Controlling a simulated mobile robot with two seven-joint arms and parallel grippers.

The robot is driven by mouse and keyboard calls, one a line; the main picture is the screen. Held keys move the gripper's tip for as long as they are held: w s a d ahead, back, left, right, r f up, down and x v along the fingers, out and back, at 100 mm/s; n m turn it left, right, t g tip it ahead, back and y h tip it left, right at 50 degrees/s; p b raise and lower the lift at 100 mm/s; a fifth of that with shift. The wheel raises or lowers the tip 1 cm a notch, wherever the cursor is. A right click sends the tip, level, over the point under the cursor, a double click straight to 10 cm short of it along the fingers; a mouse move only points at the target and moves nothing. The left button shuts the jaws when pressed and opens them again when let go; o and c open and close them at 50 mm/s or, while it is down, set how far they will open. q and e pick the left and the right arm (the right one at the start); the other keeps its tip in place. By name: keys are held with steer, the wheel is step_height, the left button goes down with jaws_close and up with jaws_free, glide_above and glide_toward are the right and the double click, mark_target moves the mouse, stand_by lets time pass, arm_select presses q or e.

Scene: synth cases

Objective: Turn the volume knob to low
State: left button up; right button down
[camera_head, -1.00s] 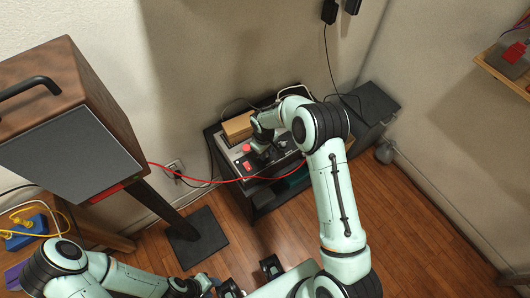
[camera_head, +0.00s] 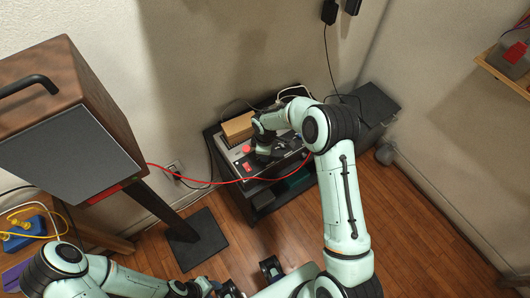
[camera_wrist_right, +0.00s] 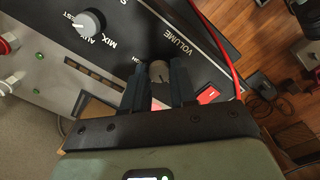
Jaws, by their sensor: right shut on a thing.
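The volume knob (camera_wrist_right: 159,70) is a small grey-brown round knob on a dark panel, beside the printed word VOLUME in the right wrist view. My right gripper (camera_wrist_right: 156,86) is shut on it, with one dark finger on each side. Its pointer setting is too small to read. In the head view the right gripper (camera_head: 264,148) is down at the device's panel (camera_head: 283,161) and hides the knob. My left gripper (camera_head: 230,289) is at the bottom edge, partly cut off, and I cannot tell its opening.
A grey MIX knob (camera_wrist_right: 90,22) and a red rocker switch (camera_wrist_right: 208,95) are near the volume knob. A red cable (camera_head: 215,183) runs to the device. A wooden block (camera_head: 238,128) sits behind. A large speaker (camera_head: 75,150) stands at left.

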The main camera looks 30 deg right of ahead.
stand_by(0.3)
steer(key=c, duration=0.9)
jaws_free()
step_height(320, 180, up, 13)
steer(key=shift+s+a+r, duration=0.15)
steer(key=shift+s+r, duration=0.05)
